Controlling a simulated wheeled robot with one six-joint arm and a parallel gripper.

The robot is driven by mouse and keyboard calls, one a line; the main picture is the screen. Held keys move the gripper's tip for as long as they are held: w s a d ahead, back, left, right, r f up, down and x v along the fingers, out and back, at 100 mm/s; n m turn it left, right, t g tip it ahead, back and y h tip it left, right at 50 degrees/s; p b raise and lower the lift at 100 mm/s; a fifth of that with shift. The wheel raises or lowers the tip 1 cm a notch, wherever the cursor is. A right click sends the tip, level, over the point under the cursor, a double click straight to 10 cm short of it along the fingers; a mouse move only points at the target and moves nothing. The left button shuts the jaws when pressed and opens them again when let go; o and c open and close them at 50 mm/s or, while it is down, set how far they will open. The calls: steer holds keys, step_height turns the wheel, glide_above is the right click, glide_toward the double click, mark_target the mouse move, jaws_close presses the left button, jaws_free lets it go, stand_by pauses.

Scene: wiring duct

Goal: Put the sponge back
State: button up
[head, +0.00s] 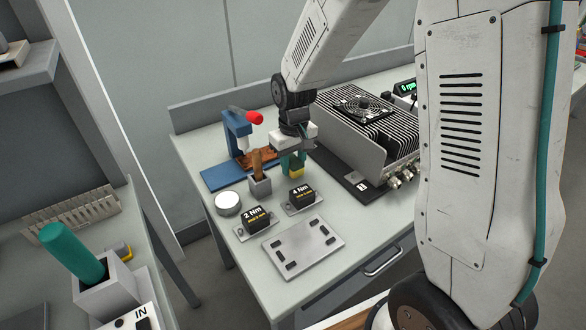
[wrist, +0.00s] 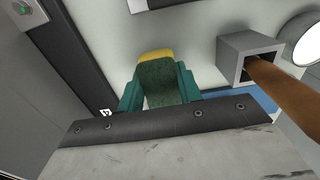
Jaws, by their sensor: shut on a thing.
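My gripper (head: 292,163) has teal fingers and is shut on the sponge (head: 297,173), which is yellow with a dark green side. In the head view the sponge's yellow end shows below the fingers, behind the 4 Nm block. In the wrist view the sponge (wrist: 160,80) sits between the two fingers, its yellow end pointing away from the wrist. Whether its lower end touches the table is hard to tell.
A grey square holder (head: 260,187) with a brown handle stands just left of the sponge. The finned metal unit (head: 365,130) is close on the right. The 4 Nm block (head: 301,195), 2 Nm block (head: 256,219), round white tin (head: 228,203) and metal plate (head: 302,246) lie in front.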

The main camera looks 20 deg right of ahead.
mark_target(294, 162)
steer(key=shift+f, duration=1.1)
steer(key=shift+f, duration=0.15)
steer(key=o, duration=1)
step_height(294, 162, up, 13)
steer(key=shift+s+f, duration=0.1)
steer(key=shift+f, duration=0.1)
steer(key=s+d+r, duration=0.1)
steer(key=s+r, duration=0.2)
steer(key=s, duration=0.6)
steer(key=s+d+r+m, duration=0.1)
steer(key=s+r, duration=0.2)
steer(key=s, duration=0.6)
steer(key=s+d+r+m+t, duration=0.1)
steer(key=s+r, duration=0.2)
steer(key=s, duration=0.6)
steer(key=shift+s+r, duration=0.15)
steer(key=shift+s, duration=0.2)
